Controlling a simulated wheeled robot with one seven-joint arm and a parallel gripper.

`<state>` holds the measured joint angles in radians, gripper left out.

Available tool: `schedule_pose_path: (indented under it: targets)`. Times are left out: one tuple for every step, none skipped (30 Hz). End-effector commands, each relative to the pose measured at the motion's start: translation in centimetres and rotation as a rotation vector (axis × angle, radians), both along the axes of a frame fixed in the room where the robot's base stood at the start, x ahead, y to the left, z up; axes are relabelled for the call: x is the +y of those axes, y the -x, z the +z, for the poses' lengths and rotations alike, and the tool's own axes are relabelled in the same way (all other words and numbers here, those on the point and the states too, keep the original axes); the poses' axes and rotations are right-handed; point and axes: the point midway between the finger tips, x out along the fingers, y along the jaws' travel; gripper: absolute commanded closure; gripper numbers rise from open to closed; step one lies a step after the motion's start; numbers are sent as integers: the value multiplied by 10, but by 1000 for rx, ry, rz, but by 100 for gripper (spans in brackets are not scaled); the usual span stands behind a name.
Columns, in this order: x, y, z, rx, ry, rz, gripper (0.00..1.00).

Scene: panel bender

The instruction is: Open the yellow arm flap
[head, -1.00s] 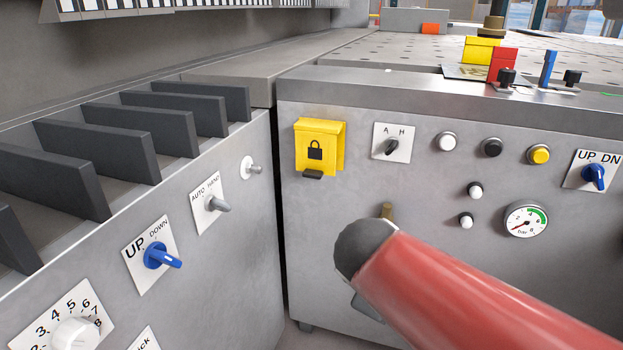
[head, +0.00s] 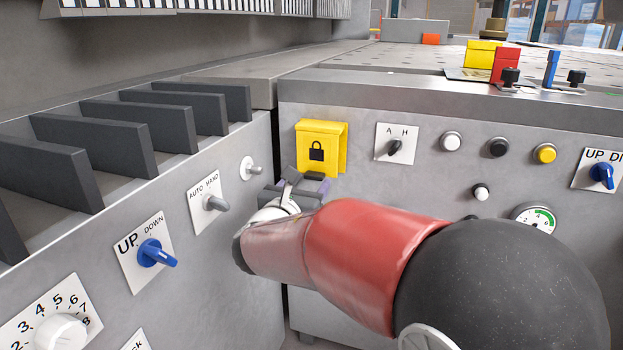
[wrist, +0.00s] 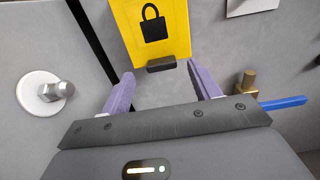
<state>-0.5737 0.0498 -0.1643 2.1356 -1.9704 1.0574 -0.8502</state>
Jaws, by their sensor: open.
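The yellow arm flap (head: 322,146) is a yellow box-like cover with a black padlock mark, on the front of the grey machine panel. It hangs closed. A small dark tab (wrist: 161,66) sticks out at its lower edge; in the head view my gripper partly hides that tab. My gripper (head: 305,178) is just below the flap. In the wrist view its two purple fingers (wrist: 160,82) are apart and empty, one to each side below the dark tab. The flap also shows at the top of the wrist view (wrist: 165,42). I cannot tell whether a finger touches it.
A round white mount with a metal knob (head: 251,169) is on the left panel near my gripper. The A/H switch (head: 396,144) is right of the flap. A brass fitting with a blue lever (wrist: 283,103) is right of the fingers. Dark upright plates (head: 95,132) stand at left.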

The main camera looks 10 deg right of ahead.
Motion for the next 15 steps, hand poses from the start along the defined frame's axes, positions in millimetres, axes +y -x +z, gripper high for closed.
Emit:
schedule_pose_path:
  targets:
    - [-5,-8,0,0,1,-3,38]
    - [-8,-11,0,0,1,-4,38]
    - [-10,-16,0,0,0,-3,38]
    - [-12,-19,0,0,0,-3,38]
    - [-14,-22,0,0,0,-3,38]
    - [-15,-25,0,1,0,-2,38]
    - [-17,-27,0,0,0,-2,38]
    - [-17,-29,0,-1,-1,-2,38]
    - [-18,-30,0,-1,-1,-2,38]
    - [-19,-31,0,-1,-2,-2,38]
    - [-19,-31,0,-1,-2,-2,38]
    - [-19,-32,0,0,-2,-1,38]
    - [-19,-32,0,0,-2,-1,38]
    - [-19,-32,0,0,-2,-1,38]
    - [-19,-32,0,0,-2,-1,38]
